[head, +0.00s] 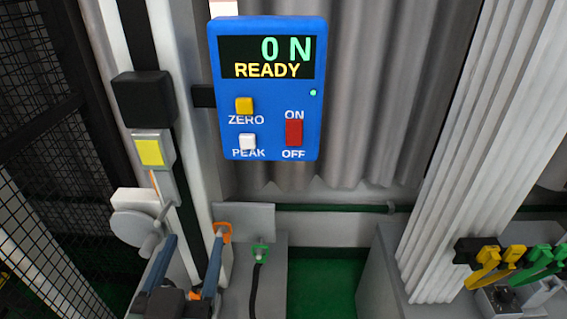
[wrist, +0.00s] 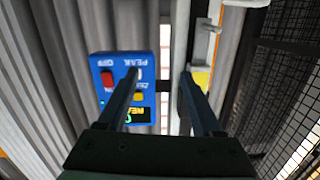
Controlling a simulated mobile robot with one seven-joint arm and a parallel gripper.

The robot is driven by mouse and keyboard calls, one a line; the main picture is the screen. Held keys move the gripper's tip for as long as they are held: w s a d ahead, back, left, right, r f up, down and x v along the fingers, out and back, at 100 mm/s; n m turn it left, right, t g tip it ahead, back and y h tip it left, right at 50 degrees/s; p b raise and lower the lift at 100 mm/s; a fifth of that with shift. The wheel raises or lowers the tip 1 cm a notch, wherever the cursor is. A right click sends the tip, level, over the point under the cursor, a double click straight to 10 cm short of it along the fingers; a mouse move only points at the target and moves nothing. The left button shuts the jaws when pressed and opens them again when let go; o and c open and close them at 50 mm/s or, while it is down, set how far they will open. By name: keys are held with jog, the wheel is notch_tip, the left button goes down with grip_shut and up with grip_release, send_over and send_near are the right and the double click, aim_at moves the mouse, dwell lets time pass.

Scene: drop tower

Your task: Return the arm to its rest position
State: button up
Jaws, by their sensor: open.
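My gripper (head: 195,238) shows low in the head view, left of centre, its two blue-grey fingers pointing up and away and spread apart. In the wrist view my gripper (wrist: 158,76) is open, with nothing held between the fingers. The blue control box (head: 268,140) stands above and to the right of the gripper in the head view. Its screen reads 0 N and READY, with a small green light. The box also shows upside down in the wrist view (wrist: 103,65), partly behind one finger. The rest of my arm is mostly out of view.
A pale column (head: 181,170) with a black block (head: 145,98) and a yellow-faced part (head: 149,152) stands at left. Black mesh (head: 40,130) lies further left. An orange hook (head: 224,229) is close to the right finger. Yellow and green clamps (head: 497,268) are at lower right.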

jog(key=w+d+r+t, duration=0.1)
jog(key=d+r+t, duration=0.25)
jog(key=r, duration=0.85)
jog(key=d+r+t, duration=0.3)
jog(key=d+r, duration=0.1)
jog(key=r, duration=0.9)
jog(key=s+d+r+t, duration=0.2)
jog(key=s+r, duration=0.1)
jog(key=r, duration=0.3)
jog(key=s+d+r+t, duration=0.2)
jog(key=s+r, duration=0.1)
jog(key=r, duration=0.3)
jog(key=shift+d+n, duration=0.4)
jog(key=shift+w, duration=0.1)
jog(key=shift+f, duration=0.15)
